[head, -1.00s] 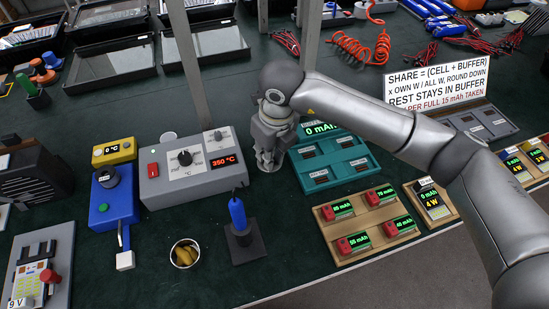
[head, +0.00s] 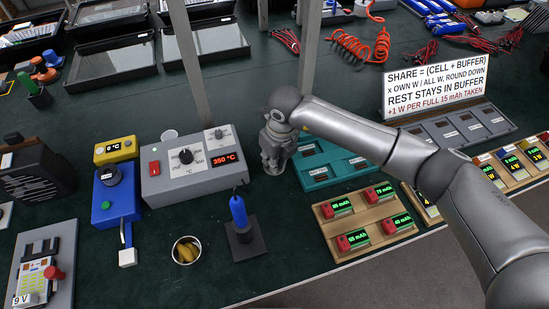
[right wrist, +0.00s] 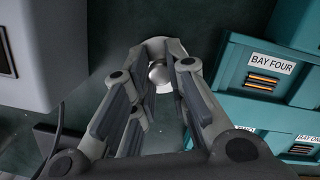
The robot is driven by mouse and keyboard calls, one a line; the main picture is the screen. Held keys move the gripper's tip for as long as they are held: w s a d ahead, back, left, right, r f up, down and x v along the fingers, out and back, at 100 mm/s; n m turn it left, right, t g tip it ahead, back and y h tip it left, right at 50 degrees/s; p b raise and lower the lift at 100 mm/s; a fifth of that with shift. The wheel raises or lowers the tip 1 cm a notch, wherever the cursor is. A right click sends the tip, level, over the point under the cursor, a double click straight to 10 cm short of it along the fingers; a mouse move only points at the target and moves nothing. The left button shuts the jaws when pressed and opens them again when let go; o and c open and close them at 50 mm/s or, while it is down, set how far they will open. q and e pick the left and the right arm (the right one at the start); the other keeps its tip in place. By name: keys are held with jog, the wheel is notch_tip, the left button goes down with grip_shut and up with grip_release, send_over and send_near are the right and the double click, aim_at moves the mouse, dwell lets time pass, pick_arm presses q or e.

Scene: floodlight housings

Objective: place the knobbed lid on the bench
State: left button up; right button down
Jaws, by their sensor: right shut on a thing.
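The knobbed lid (right wrist: 160,47) is a pale grey disc with a round metal knob, seen between my right fingers in the right wrist view. My right gripper (right wrist: 157,82) is shut on its knob. In the head view the right gripper (head: 272,163) points down over the green bench (head: 290,205), between the grey control box and the teal box. The lid is mostly hidden there under the fingers. It is at or very near the bench surface; I cannot tell whether it touches. My left gripper is out of view.
The grey box with the red 350 °C display (head: 198,165) stands close on the left. The teal bay box (head: 333,163) stands close on the right. In front are a blue-handled tool on a stand (head: 239,215), a small cup (head: 186,250) and a wooden battery tray (head: 368,220).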

aim_at(279, 170)
jog(key=shift+f, duration=0.25)
jog(key=c, duration=1.4)
grip_release()
jog(key=shift+r, duration=0.1)
jog(key=shift+r, duration=0.3)
jog(key=r, duration=0.4)
jog(key=s+r, duration=0.1)
jog(key=r, duration=0.2)
jog(key=d+r, duration=0.1)
jog(key=r, duration=0.3)
jog(key=shift+s+d+r+b, duration=0.1)
jog(key=shift+s+r+b, duration=0.1)
jog(key=shift+r+b, duration=0.2)
jog(key=shift+f, duration=0.1)
